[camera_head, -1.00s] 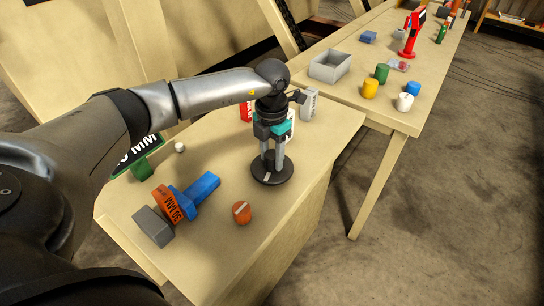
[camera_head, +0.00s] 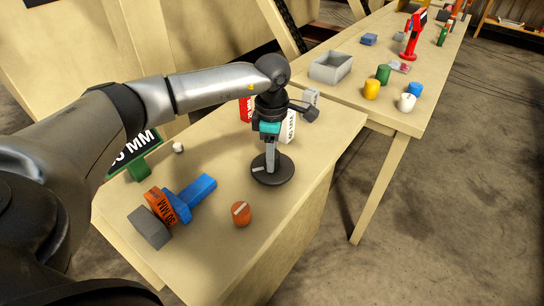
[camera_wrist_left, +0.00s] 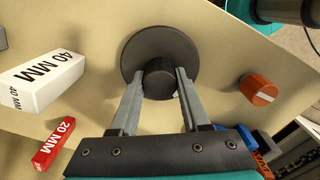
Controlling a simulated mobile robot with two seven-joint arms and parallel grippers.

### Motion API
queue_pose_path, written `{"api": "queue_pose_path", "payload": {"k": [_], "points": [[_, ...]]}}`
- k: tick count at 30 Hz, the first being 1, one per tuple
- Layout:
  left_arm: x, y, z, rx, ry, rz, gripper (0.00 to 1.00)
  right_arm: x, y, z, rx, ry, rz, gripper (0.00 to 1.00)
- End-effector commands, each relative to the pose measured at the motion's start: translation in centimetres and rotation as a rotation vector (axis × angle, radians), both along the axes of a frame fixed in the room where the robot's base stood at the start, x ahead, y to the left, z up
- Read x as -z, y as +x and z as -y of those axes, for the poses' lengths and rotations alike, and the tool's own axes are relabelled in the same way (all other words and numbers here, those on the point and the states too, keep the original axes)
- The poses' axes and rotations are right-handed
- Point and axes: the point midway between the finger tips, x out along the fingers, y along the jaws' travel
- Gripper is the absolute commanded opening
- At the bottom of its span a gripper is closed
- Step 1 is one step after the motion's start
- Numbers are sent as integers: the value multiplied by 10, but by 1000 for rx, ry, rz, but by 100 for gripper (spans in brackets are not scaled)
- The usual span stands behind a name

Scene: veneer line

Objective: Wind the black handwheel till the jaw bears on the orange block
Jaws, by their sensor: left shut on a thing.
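The black handwheel (camera_head: 272,175) lies flat on the near table, a pale mark at its left side. My left gripper (camera_head: 271,158) points down over it and is shut on its central hub. In the left wrist view the two fingers stand either side of the hub (camera_wrist_left: 158,78), with the wheel disc (camera_wrist_left: 185,48) around it. The orange block (camera_head: 160,206), marked 30 MM, stands between a grey block (camera_head: 149,228) and a blue piece (camera_head: 195,193). Whether a gap is left there I cannot tell. My right gripper is out of view.
An orange knob with a white stripe (camera_head: 241,213) stands right of the blue piece. White (camera_head: 288,127) and red (camera_head: 246,108) blocks stand behind the wheel. A green block (camera_head: 138,171) is at left. A second table behind holds a grey tray (camera_head: 331,67) and coloured cylinders.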

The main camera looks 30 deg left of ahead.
Motion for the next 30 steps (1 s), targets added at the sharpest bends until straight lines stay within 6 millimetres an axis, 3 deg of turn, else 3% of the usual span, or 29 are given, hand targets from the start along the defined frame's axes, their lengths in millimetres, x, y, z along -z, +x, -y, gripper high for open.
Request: {"api": "queue_pose_path", "payload": {"k": [15,30], "points": [[-2,2,0,345,-1,6,0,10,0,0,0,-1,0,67],[-2,2,0,413,-2,6,0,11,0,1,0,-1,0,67]]}}
